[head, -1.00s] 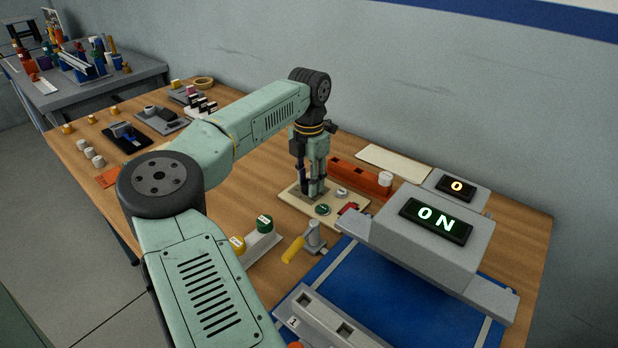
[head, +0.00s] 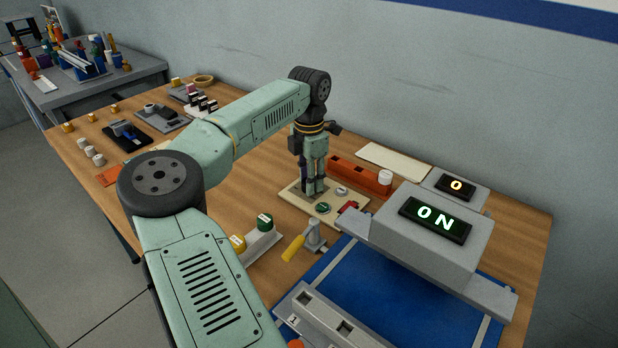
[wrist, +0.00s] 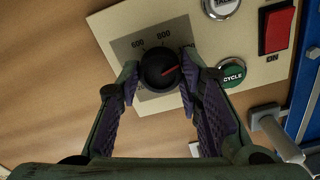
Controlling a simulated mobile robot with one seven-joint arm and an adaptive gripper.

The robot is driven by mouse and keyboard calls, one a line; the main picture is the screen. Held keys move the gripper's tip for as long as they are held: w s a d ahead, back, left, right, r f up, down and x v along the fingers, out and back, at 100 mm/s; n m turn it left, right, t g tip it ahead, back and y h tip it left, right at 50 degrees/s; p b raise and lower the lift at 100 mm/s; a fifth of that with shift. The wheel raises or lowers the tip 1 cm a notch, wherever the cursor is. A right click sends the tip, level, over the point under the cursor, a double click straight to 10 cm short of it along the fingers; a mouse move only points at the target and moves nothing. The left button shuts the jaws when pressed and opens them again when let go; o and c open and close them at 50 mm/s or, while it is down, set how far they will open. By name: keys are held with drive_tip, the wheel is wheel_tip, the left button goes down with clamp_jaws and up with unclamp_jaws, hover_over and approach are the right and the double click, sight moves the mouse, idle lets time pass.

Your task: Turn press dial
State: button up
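The press dial (wrist: 160,69) is a round black knob with a red pointer line, on a grey scale plate with printed numbers. The pointer aims right and slightly up in the wrist view. My gripper (wrist: 159,74) has one finger on each side of the knob, with narrow gaps visible, so it looks open around the dial; firm contact cannot be seen. In the head view my gripper (head: 312,189) points straight down over the cream control panel (head: 326,216), and its fingers hide the dial.
On the panel are a green CYCLE button (wrist: 232,75), a red ON switch (wrist: 277,29) and a silver button (wrist: 221,5). A yellow-handled clamp (head: 293,248) and an orange rack (head: 352,174) are close by.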

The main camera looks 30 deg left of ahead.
drive_tip(key=o, duration=0.4)
drive_tip(key=shift+o, duration=0.2)
drive_tip(key=shift+r, duration=0.1)
wheel_tip(320, 180, up, 12)
idle(0.4)
idle(0.4)
